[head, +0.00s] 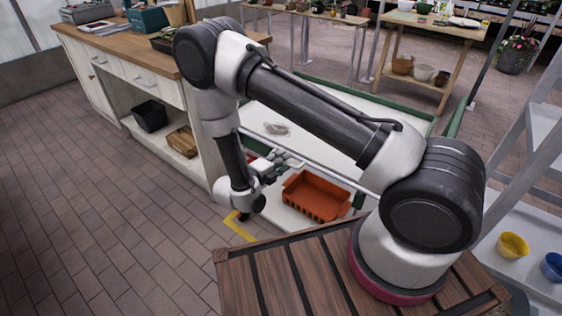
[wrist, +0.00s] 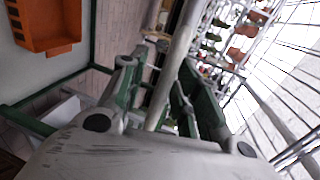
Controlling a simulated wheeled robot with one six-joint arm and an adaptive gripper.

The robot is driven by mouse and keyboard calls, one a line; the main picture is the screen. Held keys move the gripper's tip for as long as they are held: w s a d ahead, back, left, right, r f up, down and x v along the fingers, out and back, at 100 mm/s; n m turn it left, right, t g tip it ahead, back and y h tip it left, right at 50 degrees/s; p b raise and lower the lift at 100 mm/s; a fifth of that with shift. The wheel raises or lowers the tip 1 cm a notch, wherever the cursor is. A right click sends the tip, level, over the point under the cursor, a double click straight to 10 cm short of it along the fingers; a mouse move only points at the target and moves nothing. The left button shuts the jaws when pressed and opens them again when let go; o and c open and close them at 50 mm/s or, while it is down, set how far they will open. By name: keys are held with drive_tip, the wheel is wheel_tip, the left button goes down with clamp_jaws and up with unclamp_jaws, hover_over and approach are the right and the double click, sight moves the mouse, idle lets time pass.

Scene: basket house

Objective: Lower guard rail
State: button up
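The guard rail (head: 335,178) is a thin grey bar running slantwise across the front of a white, green-edged bed. My gripper (head: 279,160) is at the left part of this bar in the head view. In the wrist view the bar (wrist: 179,50) runs lengthwise between the two fingers of my gripper (wrist: 158,68). The fingers stand apart, with visible gaps beside the bar, and do not look closed on it. The head view shows the fingers too small to tell contact. My arm hides part of the bed.
An orange bin (head: 316,196) sits on the bed's floor below the bar. A wooden-topped cabinet (head: 110,47) stands close on the left. Yellow (head: 512,246) and blue (head: 553,266) pots lie on a shelf at right. The brick floor (head: 90,220) at left is clear.

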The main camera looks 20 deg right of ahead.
drive_tip(key=v, duration=1.2)
drive_tip(key=s+d+m+g+h, duration=0.1)
drive_tip(key=s+d+m+g, duration=0.25)
drive_tip(key=m, duration=0.45)
drive_tip(key=s+d+r+m+y, duration=0.4)
drive_tip(key=d+r+m, duration=0.3)
drive_tip(key=r+m, duration=0.4)
drive_tip(key=s+d+r+m+g+y, duration=0.1)
drive_tip(key=s+d+r+m+y, duration=0.4)
drive_tip(key=r+m, duration=0.7)
drive_tip(key=s+d+r+m+y, duration=0.4)
drive_tip(key=s+d+r+m, duration=0.3)
drive_tip(key=r+m, duration=0.5)
wheel_tip(320, 180, up, 2)
drive_tip(key=shift+s+d+r+y, duration=0.15)
drive_tip(key=shift+s+d+y, duration=0.2)
drive_tip(key=shift+d, duration=0.85)
